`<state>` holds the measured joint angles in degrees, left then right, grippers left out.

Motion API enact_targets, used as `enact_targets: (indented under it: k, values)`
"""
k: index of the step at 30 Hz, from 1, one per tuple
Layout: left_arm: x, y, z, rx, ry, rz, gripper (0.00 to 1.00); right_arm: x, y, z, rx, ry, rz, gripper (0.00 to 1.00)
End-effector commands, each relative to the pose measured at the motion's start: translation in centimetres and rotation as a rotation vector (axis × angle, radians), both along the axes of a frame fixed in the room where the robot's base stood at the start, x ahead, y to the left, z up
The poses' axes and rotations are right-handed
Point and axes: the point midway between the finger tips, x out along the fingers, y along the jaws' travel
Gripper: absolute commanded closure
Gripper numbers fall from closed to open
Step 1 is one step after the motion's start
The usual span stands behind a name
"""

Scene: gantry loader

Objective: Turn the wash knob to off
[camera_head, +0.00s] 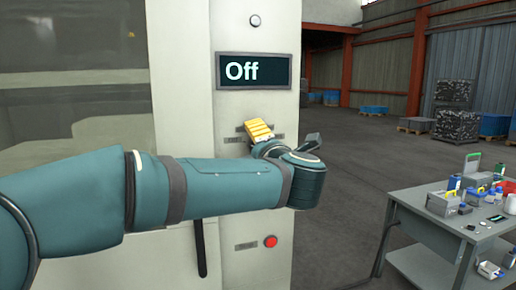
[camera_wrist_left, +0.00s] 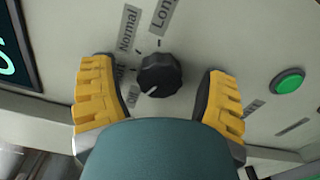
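The wash knob (camera_wrist_left: 160,74) is black, round and ridged, seen in the left wrist view. Its white pointer mark points to the lower left, toward the small label that appears to read Off (camera_wrist_left: 133,96). The Normal and Long labels are above it. The display (camera_head: 254,71) on the machine reads "Off". My left gripper (camera_wrist_left: 157,68) is open, with one yellow finger on each side of the knob and a visible gap to both. In the head view, the left gripper (camera_head: 256,130) is at the panel and the knob is hidden behind it. My right gripper is not in view.
A green button (camera_wrist_left: 288,81) is to the right of the knob in the wrist view. A red button (camera_head: 270,241) is low on the panel. A grey table (camera_head: 436,222) with several items stands at the right. The floor between is open.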

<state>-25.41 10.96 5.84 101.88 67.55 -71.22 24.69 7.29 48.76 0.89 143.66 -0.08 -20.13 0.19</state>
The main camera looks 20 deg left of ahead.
Motion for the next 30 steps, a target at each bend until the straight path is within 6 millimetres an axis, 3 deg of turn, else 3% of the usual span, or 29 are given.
enact_targets:
  k: [7, 21, 30]
  values:
    - [-1.4, -1.0, 0.1, 0.000, -0.001, -0.003, 0.25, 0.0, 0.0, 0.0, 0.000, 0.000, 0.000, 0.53]
    - [-8.6, -5.9, 0.0, -0.001, -0.001, -0.002, 0.25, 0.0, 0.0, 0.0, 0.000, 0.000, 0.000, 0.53]
    - [-10.0, -6.7, 0.0, 0.000, -0.001, 0.001, 0.25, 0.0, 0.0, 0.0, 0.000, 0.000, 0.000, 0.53]
